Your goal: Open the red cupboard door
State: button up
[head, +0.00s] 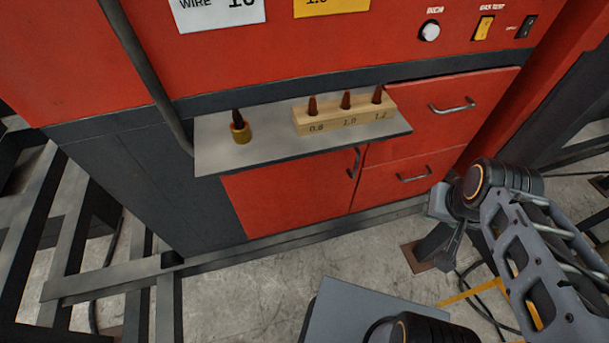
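The red cupboard door (290,200) is below the grey shelf, in the lower front of the red machine. It looks shut, flush with the drawers beside it. Its upright metal handle (354,164) is near its right edge, and the shelf hides the door's top edge. My gripper (447,248) is at the end of my arm on the right, to the right of and apart from the door and handle. It is small and seen at an angle, so I cannot tell whether its fingers are apart. Nothing shows in it.
The grey shelf (215,158) juts out above the door, carrying a wooden block (345,119) with several red-brown tips and a brass piece (240,133). Two red drawers (450,108) with handles are right of the door. Dark steel bars (110,282) lie left; concrete floor (250,283) is open in front.

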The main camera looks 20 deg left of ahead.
aim_at(268, 200)
jog(key=u, duration=0.6)
jog(key=k, duration=0.45)
jog(key=u, duration=0.55)
jog(key=i, duration=0.45)
jog(key=z, duration=0.55)
jog(key=k, duration=1.25)
jog(key=u, duration=0.15)
jog(key=i, duration=0.85)
jog(key=u, duration=0.15)
